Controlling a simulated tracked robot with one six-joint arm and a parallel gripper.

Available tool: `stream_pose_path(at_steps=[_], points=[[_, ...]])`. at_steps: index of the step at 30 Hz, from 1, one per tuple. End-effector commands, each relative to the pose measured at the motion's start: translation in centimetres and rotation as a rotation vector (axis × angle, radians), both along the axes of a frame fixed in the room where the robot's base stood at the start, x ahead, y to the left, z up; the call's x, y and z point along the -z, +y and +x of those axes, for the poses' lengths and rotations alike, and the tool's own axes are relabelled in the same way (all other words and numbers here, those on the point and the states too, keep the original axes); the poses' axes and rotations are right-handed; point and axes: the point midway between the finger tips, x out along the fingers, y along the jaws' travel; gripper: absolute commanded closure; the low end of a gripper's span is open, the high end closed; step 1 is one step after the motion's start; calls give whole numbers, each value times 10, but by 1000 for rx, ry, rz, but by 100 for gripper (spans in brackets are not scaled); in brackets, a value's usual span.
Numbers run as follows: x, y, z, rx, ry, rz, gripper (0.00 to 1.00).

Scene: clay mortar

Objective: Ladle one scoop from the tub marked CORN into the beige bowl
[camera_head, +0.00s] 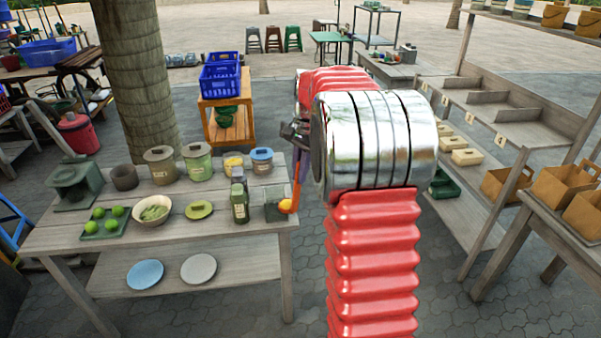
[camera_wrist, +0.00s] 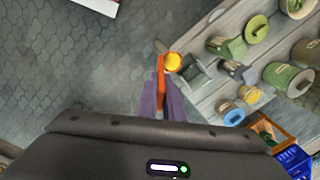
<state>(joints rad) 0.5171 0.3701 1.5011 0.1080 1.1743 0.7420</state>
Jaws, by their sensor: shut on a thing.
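My gripper (camera_head: 300,176), with purple fingers, is shut on the handle of an orange ladle (camera_wrist: 161,82). The ladle's round cup (camera_head: 285,206) shows yellow inside in the wrist view (camera_wrist: 172,62). A beige bowl (camera_head: 141,219) with green contents stands left of the middle, well to the left of my gripper.
On the table (camera_head: 215,227), lidded tubs (camera_head: 160,166) stand at the back left of the yellow tub. Green fruits sit on a tray (camera_head: 104,231) at left.

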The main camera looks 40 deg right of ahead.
Motion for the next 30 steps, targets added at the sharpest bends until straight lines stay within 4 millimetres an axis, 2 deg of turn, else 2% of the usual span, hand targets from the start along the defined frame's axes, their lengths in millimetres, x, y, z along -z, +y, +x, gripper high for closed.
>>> stream_pose_path(at_steps=[6,11,16,22,27,30], points=[[10,3,0,-169,1,0,100],[30,27,7,-402,1,2,100],[58,75,16,-698,2,2,100],[94,150,21,-1028,2,3,100],[118,214,17,-1193,1,2,100],[127,245,13,-1244,0,1,100]])
